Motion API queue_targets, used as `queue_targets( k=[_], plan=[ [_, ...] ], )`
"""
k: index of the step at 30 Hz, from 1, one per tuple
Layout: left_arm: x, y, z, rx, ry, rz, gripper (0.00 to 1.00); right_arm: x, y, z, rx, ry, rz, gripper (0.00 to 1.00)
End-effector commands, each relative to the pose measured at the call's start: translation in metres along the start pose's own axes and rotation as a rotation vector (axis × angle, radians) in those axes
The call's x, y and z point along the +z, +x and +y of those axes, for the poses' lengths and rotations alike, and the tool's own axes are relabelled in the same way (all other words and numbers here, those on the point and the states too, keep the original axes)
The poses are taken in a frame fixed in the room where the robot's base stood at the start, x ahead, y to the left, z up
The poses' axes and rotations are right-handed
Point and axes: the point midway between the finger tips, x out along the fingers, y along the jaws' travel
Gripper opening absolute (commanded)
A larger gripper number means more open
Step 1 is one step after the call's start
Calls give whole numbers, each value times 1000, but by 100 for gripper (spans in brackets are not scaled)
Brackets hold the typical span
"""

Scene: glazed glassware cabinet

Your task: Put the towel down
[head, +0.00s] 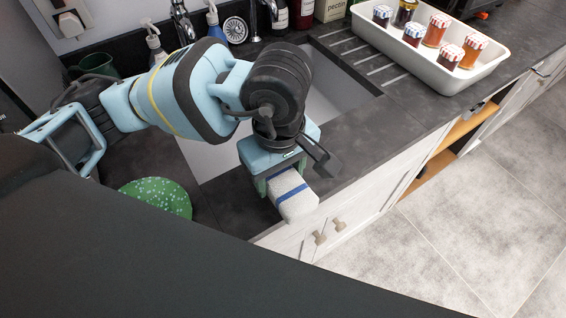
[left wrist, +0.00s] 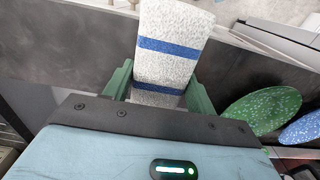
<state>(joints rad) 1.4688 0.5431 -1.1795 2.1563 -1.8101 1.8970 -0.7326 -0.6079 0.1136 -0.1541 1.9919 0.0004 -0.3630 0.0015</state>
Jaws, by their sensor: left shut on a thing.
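The towel (head: 292,194) is white with blue stripes, folded into a narrow strip. My left gripper (head: 278,178) is shut on it at the front edge of the counter by the sink. In the left wrist view the towel (left wrist: 168,55) stands out between the green fingers of the left gripper (left wrist: 158,92). In the head view its free end reaches over the counter's front edge. I cannot tell whether the towel touches the counter. My right gripper is not in view.
A green speckled round plate or board (head: 158,194) lies left of the sink (head: 335,90); a blue one (left wrist: 302,130) shows beside it in the left wrist view. A white tray (head: 440,75) with several jars stands right of the sink.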

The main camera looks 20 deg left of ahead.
Motion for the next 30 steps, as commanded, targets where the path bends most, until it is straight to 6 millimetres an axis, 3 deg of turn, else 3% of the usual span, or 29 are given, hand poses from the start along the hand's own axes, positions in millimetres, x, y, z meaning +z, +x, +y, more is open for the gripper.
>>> queue_targets(
  k=[6,17,24,30],
  plan=[
    [-25,2,21,1,-2,0,38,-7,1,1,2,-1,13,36],
    [-34,4,29,2,-2,0,38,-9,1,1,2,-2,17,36],
    [-35,35,29,0,1,0,38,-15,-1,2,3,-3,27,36],
    [-35,39,30,2,1,0,38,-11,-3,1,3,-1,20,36]
  ],
)
